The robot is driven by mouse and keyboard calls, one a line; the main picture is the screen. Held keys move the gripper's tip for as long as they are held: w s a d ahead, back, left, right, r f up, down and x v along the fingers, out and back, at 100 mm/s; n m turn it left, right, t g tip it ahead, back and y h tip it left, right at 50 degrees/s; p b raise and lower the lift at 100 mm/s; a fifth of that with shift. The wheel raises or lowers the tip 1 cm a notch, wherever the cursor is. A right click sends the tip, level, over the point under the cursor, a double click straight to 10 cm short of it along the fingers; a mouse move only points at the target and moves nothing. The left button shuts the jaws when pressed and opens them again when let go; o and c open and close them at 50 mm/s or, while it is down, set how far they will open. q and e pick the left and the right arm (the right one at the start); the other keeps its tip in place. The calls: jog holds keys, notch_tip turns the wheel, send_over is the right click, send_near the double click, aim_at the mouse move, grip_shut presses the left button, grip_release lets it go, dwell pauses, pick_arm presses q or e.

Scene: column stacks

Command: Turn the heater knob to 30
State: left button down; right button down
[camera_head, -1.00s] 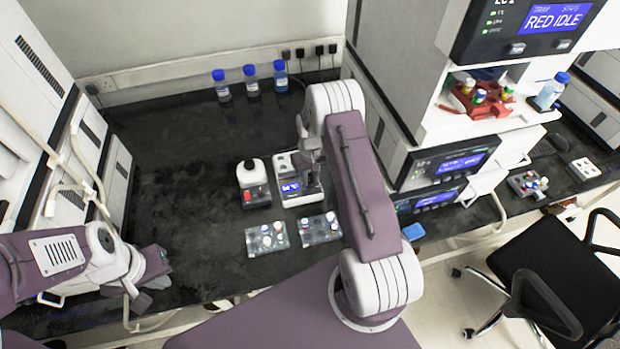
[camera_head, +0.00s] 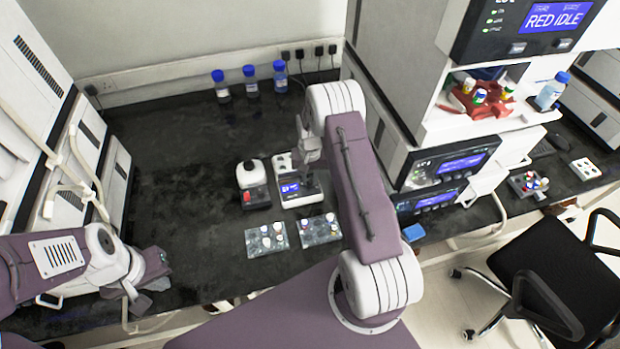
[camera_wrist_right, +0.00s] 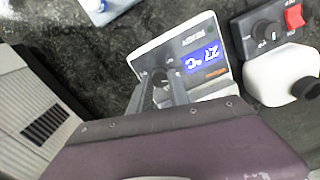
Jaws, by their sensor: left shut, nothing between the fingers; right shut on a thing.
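The heater (camera_head: 301,201) is a small white unit with a grey top and a blue display, on the black bench. In the right wrist view the heater (camera_wrist_right: 148,48) shows upside down, and its display (camera_wrist_right: 200,58) reads 27 °C. My right gripper (camera_wrist_right: 161,82) is shut on the dark heater knob (camera_wrist_right: 160,75), which is partly hidden between the fingers. In the head view my right arm reaches down over the heater and hides the knob. My left gripper (camera_head: 140,297) is shut and empty at the bench's front left, far from the heater.
A white device with a red switch (camera_head: 252,186) stands just left of the heater. Two clear vial racks (camera_head: 266,240) (camera_head: 320,230) sit in front. Blue-capped bottles (camera_head: 251,81) stand at the back. A tall instrument (camera_head: 405,75) rises on the right. The bench's left middle is clear.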

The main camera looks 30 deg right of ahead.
aim_at(310, 181)
jog(key=c, duration=1.2)
grip_release()
jog(key=shift+c, duration=0.2)
jog(key=shift+r, duration=0.1)
notch_tip(310, 181, up, 9)
jog(key=b, duration=0.1)
